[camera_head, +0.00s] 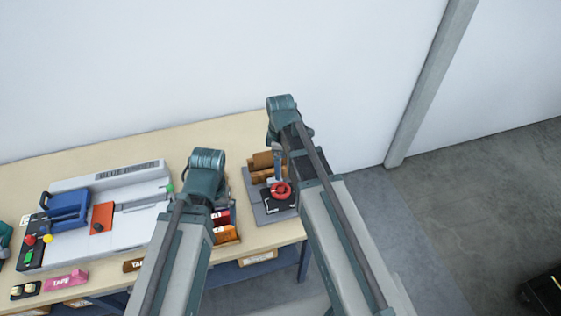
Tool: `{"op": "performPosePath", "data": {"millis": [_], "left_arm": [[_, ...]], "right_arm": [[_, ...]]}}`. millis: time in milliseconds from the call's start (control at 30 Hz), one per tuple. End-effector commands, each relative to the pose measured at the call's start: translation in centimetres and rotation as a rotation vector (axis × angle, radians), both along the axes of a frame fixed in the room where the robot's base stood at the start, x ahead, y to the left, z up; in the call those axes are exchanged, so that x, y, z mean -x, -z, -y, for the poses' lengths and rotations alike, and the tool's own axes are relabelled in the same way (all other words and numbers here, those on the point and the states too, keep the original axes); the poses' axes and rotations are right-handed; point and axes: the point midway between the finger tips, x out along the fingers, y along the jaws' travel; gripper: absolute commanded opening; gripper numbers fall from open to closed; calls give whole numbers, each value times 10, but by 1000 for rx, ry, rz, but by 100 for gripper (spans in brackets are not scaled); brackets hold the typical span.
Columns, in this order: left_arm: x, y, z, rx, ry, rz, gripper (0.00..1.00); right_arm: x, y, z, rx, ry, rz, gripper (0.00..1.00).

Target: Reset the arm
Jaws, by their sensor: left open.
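My left arm (184,245) reaches up from the bottom over the front of the table, and its teal joint (205,172) is near the table's middle. My left gripper is open, but its jaws are mostly hidden and I make out nothing held in them. My right arm (345,240) reaches over the table's right end, with its top joint (282,102) near the back edge. A narrow grey-green part (277,160) hangs beside it above a red ring (280,190). I see no right fingertips.
A white wall stands behind. Open grey floor (470,190) lies to the right.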

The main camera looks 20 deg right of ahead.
Motion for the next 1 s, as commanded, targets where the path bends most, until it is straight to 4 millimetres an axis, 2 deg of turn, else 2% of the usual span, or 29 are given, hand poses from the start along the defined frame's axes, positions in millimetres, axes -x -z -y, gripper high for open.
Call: {"op": "performPosePath", "data": {"millis": [367, 567, 1000], "left_arm": [[0, 11, 0, 0, 2, 0, 100], [0, 30, 0, -1, 5, 0, 100], [0, 85, 0, -2, 15, -1, 100]], "right_arm": [[0, 11, 0, 0, 0, 0, 100], [0, 30, 0, 0, 1, 0, 100], [0, 85, 0, 0, 2, 0, 100]]}}
